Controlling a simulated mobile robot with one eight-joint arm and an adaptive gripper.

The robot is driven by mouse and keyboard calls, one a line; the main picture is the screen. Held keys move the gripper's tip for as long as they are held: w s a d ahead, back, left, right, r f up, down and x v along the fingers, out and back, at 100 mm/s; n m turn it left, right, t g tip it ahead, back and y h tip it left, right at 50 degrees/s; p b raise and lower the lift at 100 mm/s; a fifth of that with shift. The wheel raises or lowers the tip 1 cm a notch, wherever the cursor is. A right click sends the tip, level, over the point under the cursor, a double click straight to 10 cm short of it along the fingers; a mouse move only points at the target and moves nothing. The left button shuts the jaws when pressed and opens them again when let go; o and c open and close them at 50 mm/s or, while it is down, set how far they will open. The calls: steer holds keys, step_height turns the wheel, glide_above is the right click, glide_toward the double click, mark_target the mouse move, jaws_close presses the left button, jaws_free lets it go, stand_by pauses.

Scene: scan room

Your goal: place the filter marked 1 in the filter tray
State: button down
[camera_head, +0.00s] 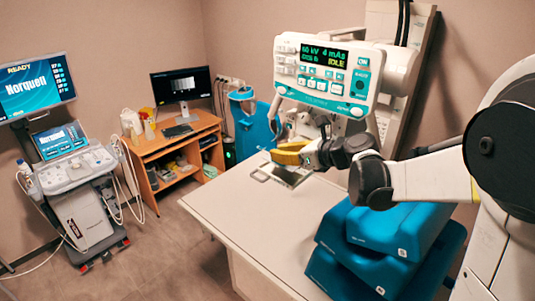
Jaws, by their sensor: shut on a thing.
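My gripper (311,155) is above the far end of the white table and is shut on a yellow piece (290,154), which looks like the filter. No number can be read on it from here. A flat metal tray (262,178) with a handle-like loop lies on the table just below the yellow piece, and I take it for the filter tray. The yellow piece and my gripper partly hide the tray. I cannot tell whether the yellow piece touches it.
A control panel (318,94) hangs close above my gripper. Blue cushions (385,240) are stacked at the near right of the table (240,215). The table's near left part is bare. An ultrasound cart (80,190) and a wooden desk (165,145) stand at the left.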

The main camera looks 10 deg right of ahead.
mark_target(280, 164)
steer(key=shift+w+d+f, duration=0.2)
step_height(280, 164, down, 4)
steer(key=shift+w+f, duration=0.1)
steer(key=c, duration=1.5)
jaws_free()
steer(key=shift+c, duration=0.2)
